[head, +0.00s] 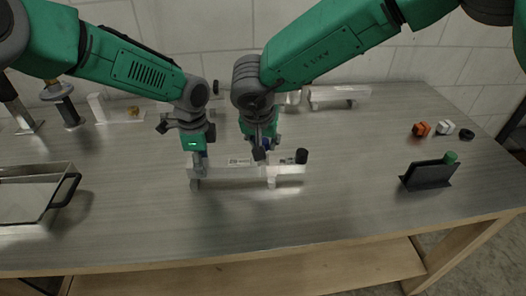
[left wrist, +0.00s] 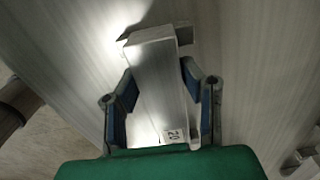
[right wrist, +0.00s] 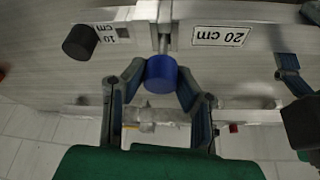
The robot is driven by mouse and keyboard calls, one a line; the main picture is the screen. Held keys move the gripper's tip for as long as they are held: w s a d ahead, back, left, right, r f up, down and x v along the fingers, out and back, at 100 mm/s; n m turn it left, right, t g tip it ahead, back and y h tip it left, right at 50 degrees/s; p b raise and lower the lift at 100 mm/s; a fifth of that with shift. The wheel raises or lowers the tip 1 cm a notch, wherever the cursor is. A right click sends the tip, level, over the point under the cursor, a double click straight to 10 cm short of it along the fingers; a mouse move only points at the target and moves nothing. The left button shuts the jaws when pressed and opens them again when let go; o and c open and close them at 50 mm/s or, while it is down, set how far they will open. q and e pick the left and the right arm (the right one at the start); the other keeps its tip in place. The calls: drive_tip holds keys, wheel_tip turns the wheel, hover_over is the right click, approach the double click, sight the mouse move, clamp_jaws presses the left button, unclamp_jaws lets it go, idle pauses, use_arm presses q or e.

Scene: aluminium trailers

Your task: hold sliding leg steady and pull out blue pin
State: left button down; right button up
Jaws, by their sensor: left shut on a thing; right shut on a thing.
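The aluminium trailer with its sliding leg (head: 230,173) stands on the table in front of me, with "20 cm" and "10 cm" labels that show in the right wrist view. My left gripper (head: 199,157) is shut on the trailer's left part; in the left wrist view the fingers (left wrist: 160,95) lie on both sides of the aluminium bar (left wrist: 152,75). The blue pin (right wrist: 161,73) has a round blue head at the trailer's side. My right gripper (right wrist: 160,80) has its fingertips on both sides of this head, shut on it.
A black knob (head: 301,156) sits at the trailer's right end. A dark holder with a green-topped piece (head: 428,174) stands at the right, with small orange, white and black parts (head: 421,129) behind it. A tray with a black handle (head: 35,195) is at the left. The table front is clear.

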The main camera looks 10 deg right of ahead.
sight(263, 140)
wheel_tip(263, 140, up, 6)
drive_tip(key=shift+r, duration=0.2)
use_arm(q)
drive_tip(key=c, duration=1)
unclamp_jaws()
drive_tip(key=shift+o, duration=0.2)
drive_tip(key=shift+r, duration=0.1)
